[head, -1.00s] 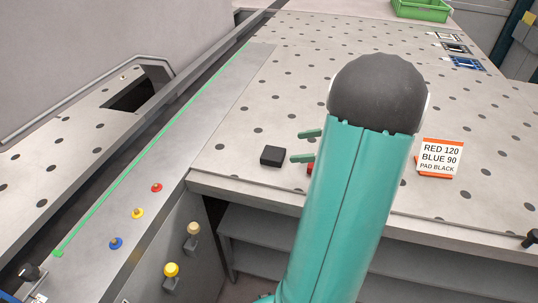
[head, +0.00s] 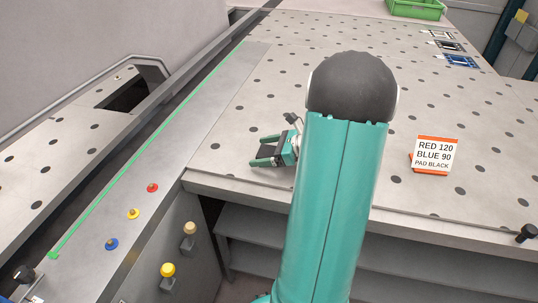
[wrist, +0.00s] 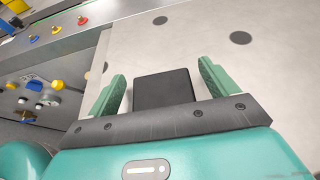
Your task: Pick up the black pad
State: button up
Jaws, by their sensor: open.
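The black pad (wrist: 163,88) is a small dark block lying on the perforated metal table (head: 330,45). In the wrist view it sits between the two green fingers of my gripper (wrist: 164,85), with a gap visible on each side. In the head view my gripper (head: 266,151) is low over the table near its front left edge, with its fingers on either side of the pad (head: 268,153). My gripper is open. My arm hides part of the table to the right of the pad.
A sign (head: 434,155) reading "RED 120, BLUE 90, PAD BLACK" stands on the table at right. A green bin (head: 416,9) and several small framed parts (head: 460,61) lie at the back right. Red (head: 152,188), yellow (head: 134,213) and blue (head: 112,244) knobs line the left strip.

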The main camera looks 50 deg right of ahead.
jog(key=c, duration=1.1)
jog(key=shift+c, duration=0.2)
